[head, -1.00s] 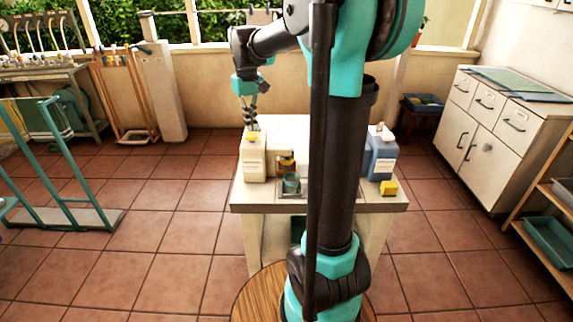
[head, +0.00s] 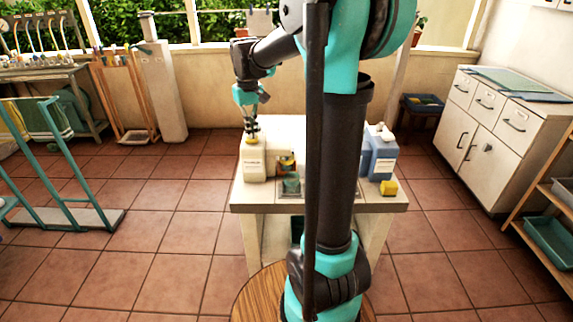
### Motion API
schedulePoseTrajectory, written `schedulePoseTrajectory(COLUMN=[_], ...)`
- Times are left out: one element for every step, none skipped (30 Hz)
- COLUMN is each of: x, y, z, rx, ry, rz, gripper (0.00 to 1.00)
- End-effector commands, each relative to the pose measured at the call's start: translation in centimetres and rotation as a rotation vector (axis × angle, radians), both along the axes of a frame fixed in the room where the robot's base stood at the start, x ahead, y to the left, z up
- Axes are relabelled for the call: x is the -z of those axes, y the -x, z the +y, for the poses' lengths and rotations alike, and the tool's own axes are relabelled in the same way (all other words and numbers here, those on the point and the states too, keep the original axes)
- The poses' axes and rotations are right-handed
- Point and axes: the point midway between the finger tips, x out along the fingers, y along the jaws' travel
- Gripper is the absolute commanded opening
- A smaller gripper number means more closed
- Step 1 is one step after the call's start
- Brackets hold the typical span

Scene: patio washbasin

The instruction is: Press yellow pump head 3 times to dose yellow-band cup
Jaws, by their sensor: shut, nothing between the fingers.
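The cream pump bottle (head: 254,164) stands upright at the left of the small table. Its yellow pump head (head: 251,140) sits low against the bottle's top. My gripper (head: 251,131) is shut, points down and appears to touch the pump head from above; exact contact is too small to tell. A small amber-and-yellow object (head: 286,162) stands right of the bottle. A small teal cup-like object (head: 291,186) stands in front of it. I cannot make out a yellow band on either.
A yellow block (head: 389,187) lies near the front right edge of the table (head: 250,200). My arm hides the table's middle right.

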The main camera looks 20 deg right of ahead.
Motion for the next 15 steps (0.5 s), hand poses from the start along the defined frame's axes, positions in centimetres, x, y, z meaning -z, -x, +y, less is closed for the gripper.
schedulePoseTrajectory(x=[0.0, 0.0, 0.0, 0.0, 0.0, 0.0, -0.1, -0.1, -0.2, -0.3, -0.5, -0.7, -0.8, -1.0, -1.2], y=[0.0, 0.0, 0.0, 0.0, 0.0, 0.0, 0.0, 0.0, 0.0, 0.0, 0.0, 0.0, 0.0, 0.0, 0.0], z=[0.0, 0.0, 0.0, 0.0, 0.0, 0.0, 0.0, 0.0, 0.0, 0.0, 0.0, 0.0, 0.0, 0.0, 0.0], rx=[0.000, 0.000, 0.000, 0.000, 0.000, 0.000, 0.000, 0.000, 0.000, 0.000, 0.000, 0.000, 0.000, 0.000, 0.000], ry=[0.000, 0.000, 0.000, 0.000, 0.000, 0.000, 0.000, 0.000, 0.000, 0.000, 0.000, 0.000, 0.000, 0.000, 0.000], rz=[0.000, 0.000, 0.000, 0.000, 0.000, 0.000, 0.000, 0.000, 0.000, 0.000, 0.000, 0.000, 0.000, 0.000, 0.000], gripper=[0.00, 0.00, 0.00, 0.00, 0.00, 0.00, 0.00, 0.00, 0.00, 0.00, 0.00, 0.00, 0.00, 0.00, 0.00])
